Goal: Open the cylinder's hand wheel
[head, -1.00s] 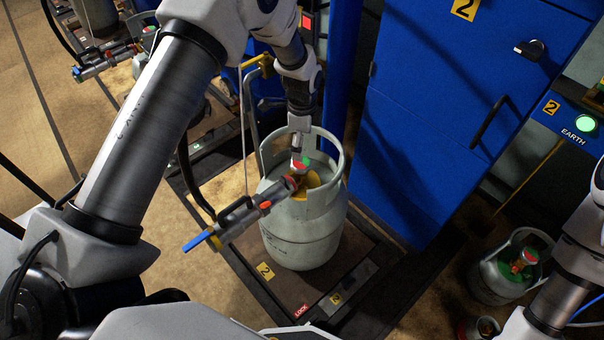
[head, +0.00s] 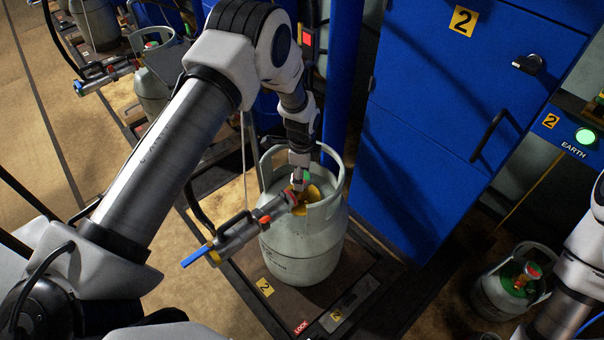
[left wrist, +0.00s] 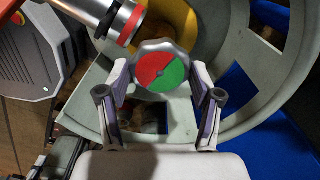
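The cylinder (head: 296,246) is a grey-green gas bottle with a raised collar, standing upright on a dark platform. Its hand wheel (left wrist: 161,71), a lobed grey knob with a red and green disc, sits inside the collar above a yellow part. My left gripper (left wrist: 161,78) reaches down to the wheel, with one finger on each side of its rim; the fingertips appear to press on it. In the head view the left gripper (head: 301,180) partly hides the wheel. My right arm shows at the right edge, but its gripper is out of view.
A grey coupling with a blue lever (head: 197,256) joins the valve from the left, close to my gripper. A blue cabinet (head: 430,130) stands behind to the right. Another small cylinder (head: 505,295) stands at lower right. The collar surrounds the wheel closely.

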